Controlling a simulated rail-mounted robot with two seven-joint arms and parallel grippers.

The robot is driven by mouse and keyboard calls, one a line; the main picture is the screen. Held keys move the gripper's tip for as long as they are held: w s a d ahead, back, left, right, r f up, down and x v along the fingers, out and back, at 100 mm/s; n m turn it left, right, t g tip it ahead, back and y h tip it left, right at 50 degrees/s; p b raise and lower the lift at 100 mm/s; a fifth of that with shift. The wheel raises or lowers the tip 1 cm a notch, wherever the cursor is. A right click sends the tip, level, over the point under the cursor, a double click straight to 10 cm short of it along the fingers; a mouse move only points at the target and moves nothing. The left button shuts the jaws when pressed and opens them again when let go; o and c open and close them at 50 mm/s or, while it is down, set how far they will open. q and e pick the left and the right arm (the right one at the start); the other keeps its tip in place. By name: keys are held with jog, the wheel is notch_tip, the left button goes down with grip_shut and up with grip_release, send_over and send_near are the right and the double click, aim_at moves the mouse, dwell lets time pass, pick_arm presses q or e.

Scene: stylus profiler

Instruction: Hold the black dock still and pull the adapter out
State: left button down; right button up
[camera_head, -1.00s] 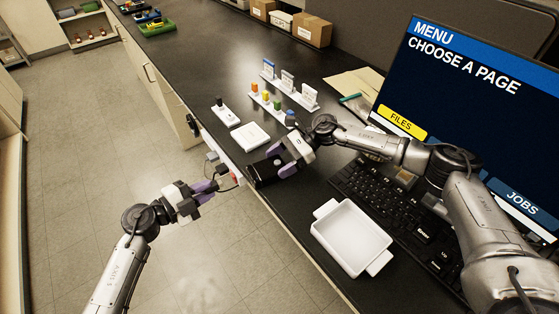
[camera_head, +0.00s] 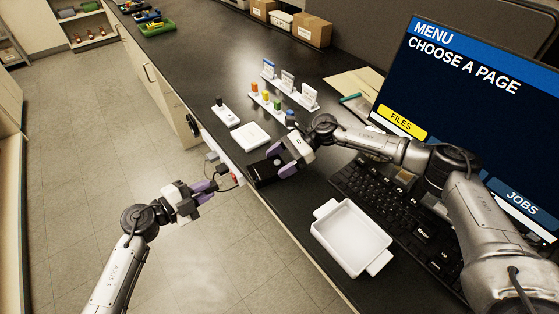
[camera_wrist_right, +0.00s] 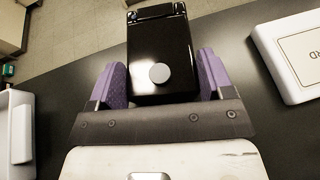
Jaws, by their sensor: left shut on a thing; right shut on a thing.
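The black dock (camera_head: 261,173) sits at the near edge of the black bench, with a round grey button showing in the right wrist view (camera_wrist_right: 159,73). My right gripper (camera_head: 280,168) is shut on the dock, one purple finger along each side. My left gripper (camera_head: 210,187) is out past the bench edge, lower left of the dock. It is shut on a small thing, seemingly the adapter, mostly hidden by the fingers. A thin dark cable (camera_head: 237,182) curves between the left fingertips and the bench edge.
A white tray (camera_head: 350,238) and a keyboard (camera_head: 400,210) lie right of the dock. A white plate (camera_head: 250,136) and small labelled stands (camera_head: 284,92) are behind it. A large screen (camera_head: 470,110) stands at right. Open floor lies below the left gripper.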

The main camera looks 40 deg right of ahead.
jog(key=shift+s+f, duration=0.1)
jog(key=shift+f, duration=0.05)
jog(key=o, duration=1.5)
jog(key=shift+a, duration=0.1)
jog(key=shift+o, duration=0.3)
